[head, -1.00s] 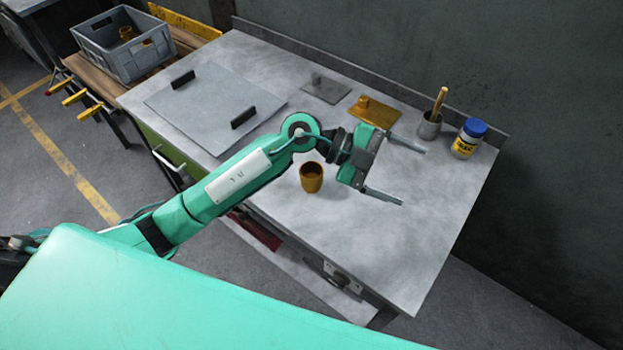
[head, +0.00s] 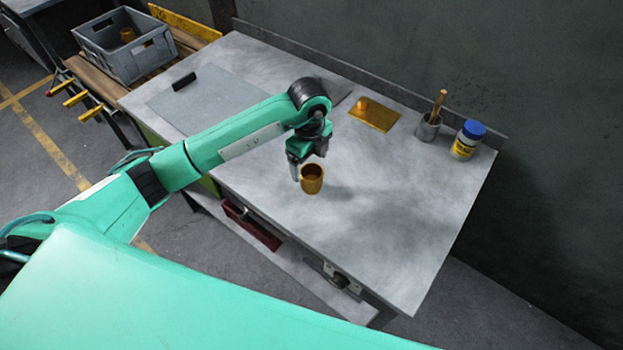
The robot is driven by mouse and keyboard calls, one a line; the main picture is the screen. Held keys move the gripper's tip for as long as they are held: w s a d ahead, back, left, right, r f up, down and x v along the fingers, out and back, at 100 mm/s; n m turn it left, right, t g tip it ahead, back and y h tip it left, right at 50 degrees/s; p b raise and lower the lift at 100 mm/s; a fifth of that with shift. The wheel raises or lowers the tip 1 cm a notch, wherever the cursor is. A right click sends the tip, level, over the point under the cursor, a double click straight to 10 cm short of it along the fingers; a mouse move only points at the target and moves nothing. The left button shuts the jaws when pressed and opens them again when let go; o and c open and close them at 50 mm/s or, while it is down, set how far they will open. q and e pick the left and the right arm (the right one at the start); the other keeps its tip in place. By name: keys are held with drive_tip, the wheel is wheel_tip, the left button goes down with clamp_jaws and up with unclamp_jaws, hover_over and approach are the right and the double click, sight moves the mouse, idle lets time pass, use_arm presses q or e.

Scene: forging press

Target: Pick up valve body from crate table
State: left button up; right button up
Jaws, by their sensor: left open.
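A brass-coloured, cup-like valve body (head: 312,182) stands upright on the grey metal bench (head: 390,220). A similar brass-coloured piece (head: 127,34) sits inside the grey crate (head: 125,58) at the upper left, partly hidden by its wall. My left gripper (head: 304,167) points down right at the valve body on the bench and is open. One finger shows just left of that valve body; the other is hidden, so I cannot tell whether the piece is between the fingers. My right gripper is not in view.
A flat grey plate with black handles (head: 185,98) lies on the bench, partly behind my arm. A yellow plate (head: 374,115), a metal cup with a wooden handle (head: 428,127) and a blue-lidded jar (head: 467,139) stand toward the back. The bench's front right is clear.

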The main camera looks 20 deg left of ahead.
sight(312, 178)
use_arm(q)
wheel_tip(312, 178, down, 3)
drive_tip(key=shift+r, duration=0.15)
drive_tip(key=f+p, duration=0.1)
drive_tip(key=f, duration=0.1)
drive_tip(key=f+p, duration=0.1)
drive_tip(key=f, duration=0.1)
drive_tip(key=shift+w+d+f, duration=0.1)
drive_tip(key=shift+w+d, duration=0.05)
drive_tip(key=shift+d, duration=0.05)
drive_tip(key=shift+f, duration=0.5)
drive_tip(key=c, duration=1.3)
drive_tip(key=shift+w+r, duration=0.1)
drive_tip(key=shift+c, duration=0.2)
